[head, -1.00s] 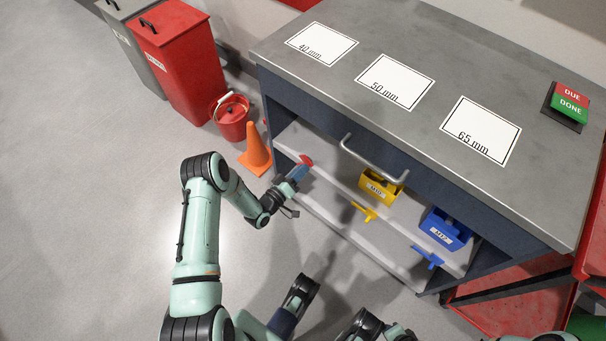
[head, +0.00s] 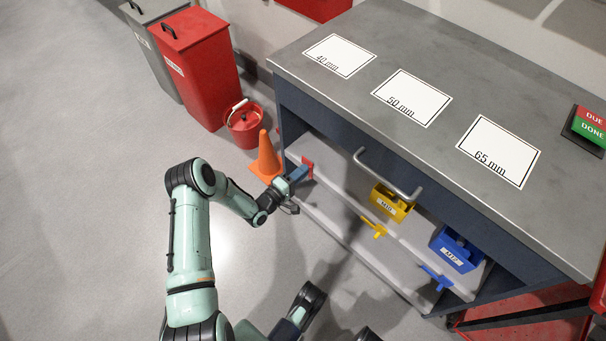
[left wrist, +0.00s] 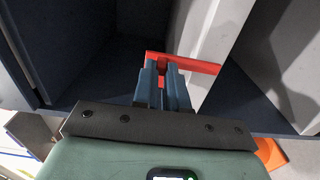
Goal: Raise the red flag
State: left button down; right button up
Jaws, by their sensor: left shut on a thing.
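The red flag (head: 308,166) shows as a small red piece at the left end of the shelf under the bench. In the left wrist view it is a red bar (left wrist: 200,66) lying across the picture, just beyond the fingertips. My left gripper (head: 299,174) is at the red flag. In the left wrist view its blue fingers (left wrist: 162,72) are close together on the red part, which they partly hide. My right gripper is not in view.
A yellow flag (head: 374,228) and a blue flag (head: 437,278) stick out along the shelf front, near a yellow box (head: 392,205) and a blue box (head: 456,250). An orange cone (head: 266,158) stands close left of my gripper. A drawer handle (head: 386,175) juts out above.

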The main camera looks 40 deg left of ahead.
pick_arm(q)
jog(key=shift+a, duration=0.1)
dwell(0.4)
jog(key=c, duration=1.2)
grip_release()
jog(key=shift+o, duration=0.2)
